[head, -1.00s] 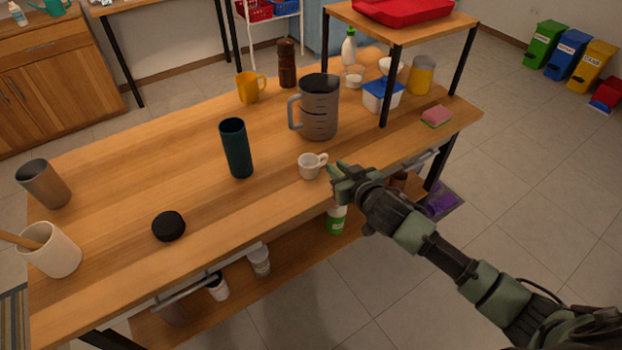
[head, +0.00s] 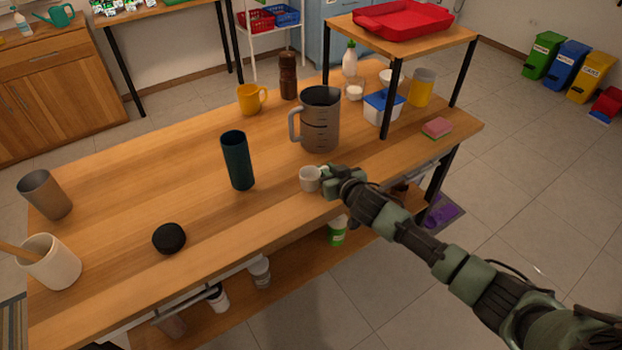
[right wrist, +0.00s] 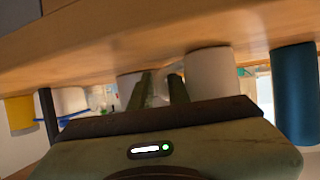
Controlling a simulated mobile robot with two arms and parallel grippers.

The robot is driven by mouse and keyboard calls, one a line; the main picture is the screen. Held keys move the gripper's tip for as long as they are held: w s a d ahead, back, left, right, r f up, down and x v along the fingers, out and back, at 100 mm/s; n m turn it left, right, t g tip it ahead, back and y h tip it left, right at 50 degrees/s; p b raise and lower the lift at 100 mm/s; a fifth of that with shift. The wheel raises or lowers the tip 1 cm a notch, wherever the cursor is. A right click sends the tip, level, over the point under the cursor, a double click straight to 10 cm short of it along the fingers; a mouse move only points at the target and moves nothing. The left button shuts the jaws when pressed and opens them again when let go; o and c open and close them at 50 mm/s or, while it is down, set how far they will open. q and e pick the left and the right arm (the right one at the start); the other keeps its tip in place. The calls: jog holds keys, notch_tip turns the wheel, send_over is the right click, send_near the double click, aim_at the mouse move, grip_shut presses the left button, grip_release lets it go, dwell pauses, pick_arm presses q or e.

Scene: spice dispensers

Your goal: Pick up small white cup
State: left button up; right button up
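The small white cup (head: 310,178) stands upright on the wooden table near its front edge. My right gripper (head: 330,172) is at its right side, where the handle was seen. The handle is now mostly hidden by the fingers. In the right wrist view, which is upside down, the cup (right wrist: 211,75) is just right of my right gripper's two fingers (right wrist: 162,88). A gap shows between the fingers, so they look open; a grip on the handle is not visible. My left gripper is not in view.
A grey measuring jug (head: 320,125) stands behind the cup and a dark teal tumbler (head: 238,160) to its left. A raised shelf (head: 425,42) with a red tray stands at the back right. The table's front edge is close below the cup.

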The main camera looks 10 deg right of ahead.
grip_shut()
dwell(0.5)
dwell(0.9)
